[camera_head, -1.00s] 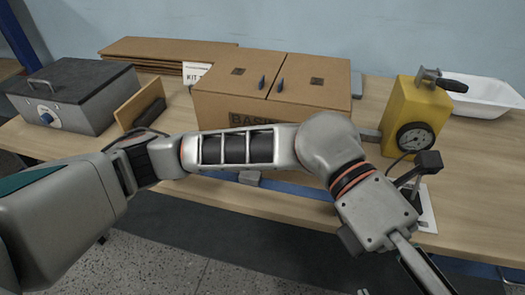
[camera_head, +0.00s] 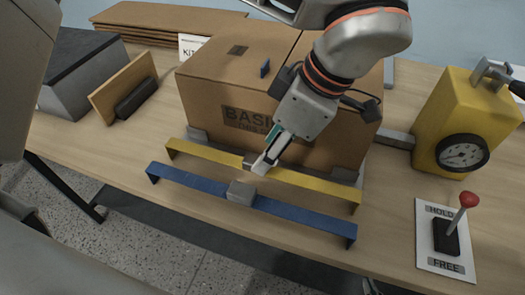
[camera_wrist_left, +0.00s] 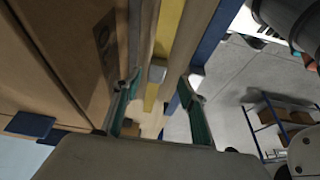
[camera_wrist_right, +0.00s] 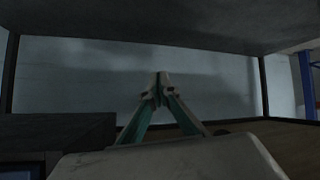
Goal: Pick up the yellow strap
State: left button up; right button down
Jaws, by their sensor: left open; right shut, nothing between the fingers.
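The yellow strap (camera_head: 318,185) is a long flat bar with bent-down ends and a grey block at its middle, lying along the front of the cardboard box. It also shows in the left wrist view (camera_wrist_left: 168,30), running up between the fingers. My left gripper (camera_head: 264,164) points down at the strap's middle, beside the grey block. In the left wrist view its fingers (camera_wrist_left: 157,82) are spread apart; I cannot tell whether they touch the strap. My right gripper (camera_wrist_right: 160,80) is shut and empty in its wrist view, below a dark surface, away from the strap.
A blue strap (camera_head: 300,217) with a grey block lies parallel in front of the yellow one. The cardboard box (camera_head: 215,80) stands right behind. A yellow gauge unit (camera_head: 455,115) and a red-knobbed lever (camera_head: 467,200) stand on the right. The table's front edge is close.

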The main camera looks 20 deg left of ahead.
pick_arm(q)
jog(key=shift+w+a+f, duration=0.2)
jog(key=shift+a+f, duration=0.05)
jog(key=shift+f, duration=0.05)
jog(key=shift+s+a+f, duration=0.25)
jog(key=shift+a+f, duration=0.1)
jog(key=shift+f, duration=0.35)
jog(key=x, duration=0.3)
jog(key=b+x, duration=0.1)
jog(key=x, duration=0.1)
jog(key=shift+w+f, duration=0.15)
jog(key=shift+w, duration=0.2)
grip_shut()
